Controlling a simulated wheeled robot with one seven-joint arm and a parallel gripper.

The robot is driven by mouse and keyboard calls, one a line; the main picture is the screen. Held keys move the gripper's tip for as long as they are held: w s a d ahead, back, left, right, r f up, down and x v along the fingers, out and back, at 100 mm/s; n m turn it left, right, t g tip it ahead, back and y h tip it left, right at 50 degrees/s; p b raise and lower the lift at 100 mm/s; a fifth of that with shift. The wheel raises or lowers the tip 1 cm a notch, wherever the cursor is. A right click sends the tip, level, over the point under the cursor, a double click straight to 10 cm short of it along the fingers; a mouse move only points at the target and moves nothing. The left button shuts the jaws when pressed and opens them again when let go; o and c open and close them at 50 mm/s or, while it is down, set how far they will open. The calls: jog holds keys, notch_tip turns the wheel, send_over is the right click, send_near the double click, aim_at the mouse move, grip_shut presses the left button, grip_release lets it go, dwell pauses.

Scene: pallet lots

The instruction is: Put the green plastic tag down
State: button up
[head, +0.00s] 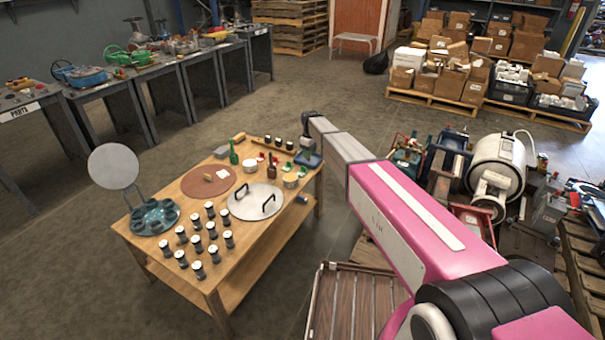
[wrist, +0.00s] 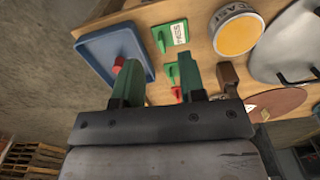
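In the wrist view, a green plastic tag with a white PASS label (wrist: 178,32) lies on the wooden table beside a blue tray (wrist: 96,48). Another green piece (wrist: 171,73) shows between my fingers, close to the right one; it appears to lie on the table below. My gripper (wrist: 158,75) has its two dark green fingers apart, with nothing clearly held. It is over the table end by the tray. In the head view, small green tags (head: 290,165) lie near the blue tray (head: 312,161); which one is the task's tag, I cannot tell.
The wooden table (head: 262,268) also carries a round metal lid (head: 256,212), a brown disc (head: 200,184), bottles and several dark jars (head: 198,270). A yellow-topped tin (wrist: 238,33) is right of the tags.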

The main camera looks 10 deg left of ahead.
jog(key=w+a+n, duration=0.1)
jog(key=w+a, duration=0.1)
jog(key=a, duration=0.2)
send_over(304, 168)
jog(key=f, duration=0.5)
jog(key=shift+w+a+f, duration=0.15)
jog(key=shift+a, duration=0.15)
jog(key=shift+d+f, duration=0.15)
jog(key=shift+f, duration=1.2)
jog(key=shift+d+f, duration=0.15)
jog(key=shift+f, duration=1.2)
grip_shut()
